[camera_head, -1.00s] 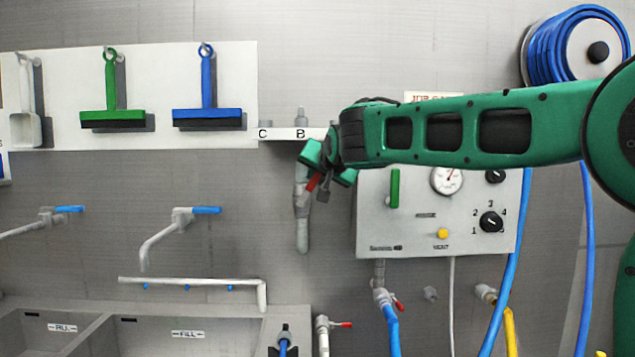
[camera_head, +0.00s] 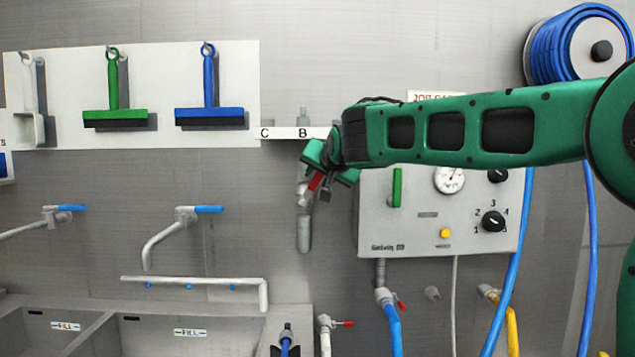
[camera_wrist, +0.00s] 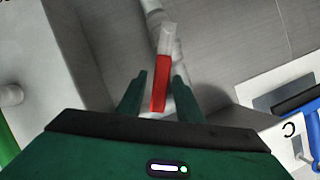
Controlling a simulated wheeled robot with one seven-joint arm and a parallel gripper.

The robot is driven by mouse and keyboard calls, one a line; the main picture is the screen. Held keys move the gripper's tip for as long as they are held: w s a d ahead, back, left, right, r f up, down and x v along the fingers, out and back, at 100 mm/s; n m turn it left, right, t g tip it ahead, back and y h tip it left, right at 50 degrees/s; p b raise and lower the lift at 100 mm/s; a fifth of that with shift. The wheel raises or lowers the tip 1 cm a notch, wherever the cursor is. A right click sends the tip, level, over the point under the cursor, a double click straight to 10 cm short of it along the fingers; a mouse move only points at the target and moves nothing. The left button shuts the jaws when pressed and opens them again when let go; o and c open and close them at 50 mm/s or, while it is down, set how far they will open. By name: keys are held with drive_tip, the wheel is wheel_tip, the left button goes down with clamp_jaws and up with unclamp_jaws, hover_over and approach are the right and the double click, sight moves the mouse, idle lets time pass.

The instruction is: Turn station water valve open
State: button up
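A red valve lever (camera_head: 315,181) sits on a grey pipe (camera_head: 304,228) on the wall, just left of the station's control box (camera_head: 381,225). My gripper (camera_head: 329,168) is at this lever and partly hides the valve. In the wrist view the red lever (camera_wrist: 160,84), with a pale end, lies between the two green fingers of my gripper (camera_wrist: 160,77). A gap shows on each side of the lever, so the fingers look open around it. Whether the lever touches either finger deeper in cannot be seen.
Other red levers are below the box (camera_head: 401,306) and by the sink (camera_head: 345,324). Blue-handled taps (camera_head: 208,209) are to the left. A labelled shelf (camera_head: 285,133) and a blue squeegee (camera_head: 209,113) are close by. A blue hose (camera_head: 508,290) hangs at right.

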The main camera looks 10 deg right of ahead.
drive_tip(key=v, duration=1)
drive_tip(key=shift+s, duration=0.3)
drive_tip(key=shift+f, duration=0.1)
drive_tip(key=c, duration=0.8)
drive_tip(key=shift+w+d+f+m, duration=0.1)
drive_tip(key=shift+d+f+m, duration=0.1)
drive_tip(key=shift+m, duration=0.3)
clamp_jaws()
drive_tip(key=s+d+f+m+t, duration=0.45)
drive_tip(key=d+f+m, duration=0.2)
drive_tip(key=m, duration=0.95)
drive_tip(key=w+a+r, duration=0.2)
drive_tip(key=w+a, duration=0.3)
drive_tip(key=w, duration=0.5)
drive_tip(key=shift+w+t, duration=0.4)
drive_tip(key=shift+t, duration=0.05)
